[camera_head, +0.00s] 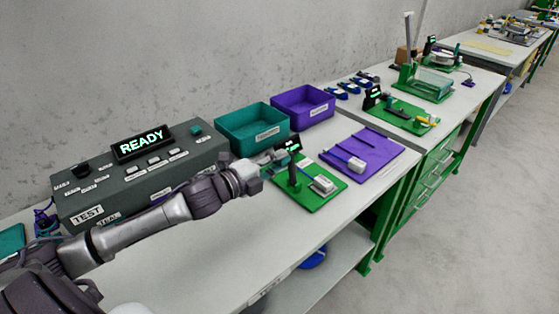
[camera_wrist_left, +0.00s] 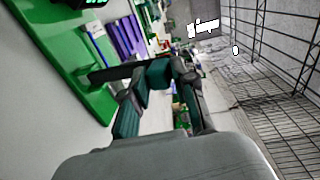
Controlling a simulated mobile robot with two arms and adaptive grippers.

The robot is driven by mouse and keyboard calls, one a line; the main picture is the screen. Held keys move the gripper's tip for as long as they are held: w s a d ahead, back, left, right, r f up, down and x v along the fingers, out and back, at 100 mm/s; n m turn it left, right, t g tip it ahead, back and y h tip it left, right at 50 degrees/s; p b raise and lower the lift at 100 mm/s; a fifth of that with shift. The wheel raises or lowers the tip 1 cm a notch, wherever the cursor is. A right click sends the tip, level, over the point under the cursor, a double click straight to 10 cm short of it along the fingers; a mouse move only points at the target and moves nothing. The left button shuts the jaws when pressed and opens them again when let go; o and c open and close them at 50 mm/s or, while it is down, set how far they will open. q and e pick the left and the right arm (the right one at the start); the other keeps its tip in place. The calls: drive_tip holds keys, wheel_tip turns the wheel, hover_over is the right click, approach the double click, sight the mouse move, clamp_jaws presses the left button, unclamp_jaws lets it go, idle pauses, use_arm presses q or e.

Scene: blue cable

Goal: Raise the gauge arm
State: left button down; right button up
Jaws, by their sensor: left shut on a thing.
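The gauge stands on a green base plate (camera_head: 300,195) with a dark post and a small lit display (camera_head: 290,147). My left gripper (camera_head: 274,159) reaches in from the left, beside the post. In the left wrist view my left gripper (camera_wrist_left: 158,86) is shut on a teal block (camera_wrist_left: 158,74). A dark bar, seemingly the gauge arm (camera_wrist_left: 112,72), runs left from this block over the green plate. In the head view my gripper mostly hides the arm and the teal block. A white and grey block (camera_head: 323,184) lies on the plate. My right gripper is not in view.
A dark grey test console (camera_head: 140,175) showing READY is behind my left arm. A teal bin (camera_head: 252,122) and a purple bin (camera_head: 303,105) stand behind the gauge. A purple board (camera_head: 362,152) lies to its right. Bare table shows in front, left of the green plate.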

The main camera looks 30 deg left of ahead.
use_arm(q)
drive_tip(key=shift+s+f, duration=0.2)
drive_tip(key=shift+f, duration=0.4)
drive_tip(key=c, duration=1.1)
unclamp_jaws()
drive_tip(key=shift+o, duration=0.5)
drive_tip(key=shift+w, duration=0.15)
drive_tip(key=shift+r, duration=0.1)
drive_tip(key=shift+r, duration=0.15)
drive_tip(key=f+v, duration=0.1)
drive_tip(key=v, duration=1.1)
drive_tip(key=shift+r, duration=0.45)
